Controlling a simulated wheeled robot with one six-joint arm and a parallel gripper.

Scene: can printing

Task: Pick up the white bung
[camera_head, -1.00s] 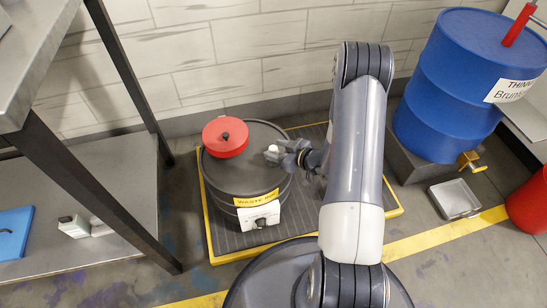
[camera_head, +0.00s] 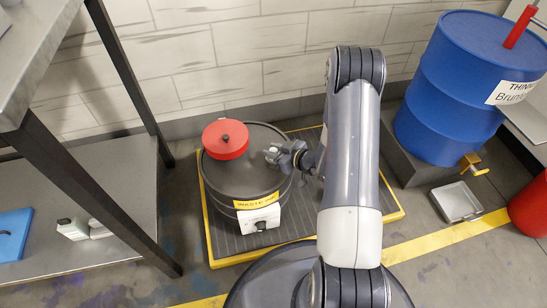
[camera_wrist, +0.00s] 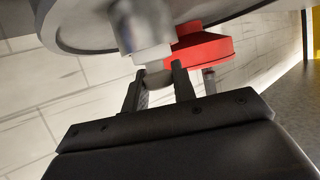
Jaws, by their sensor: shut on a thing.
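The white bung (camera_head: 272,149) is at the top of the dark waste ink drum (camera_head: 236,172), right of the red lid. My gripper (camera_head: 275,155) reaches in from the right and is shut on it. In the wrist view, the white bung (camera_wrist: 153,56) shows at the tips of my two fingers (camera_wrist: 158,80), against a blurred grey cylindrical part. The fingers hide part of the bung. I cannot tell whether it is still seated in the drum or lifted clear.
A red lid or funnel (camera_head: 225,139) sits on the drum's top left. The drum stands on a yellow-edged platform (camera_head: 222,231). A blue barrel (camera_head: 452,88) with a brass tap and a small tray (camera_head: 456,203) are at right. A metal table (camera_head: 72,178) is at left.

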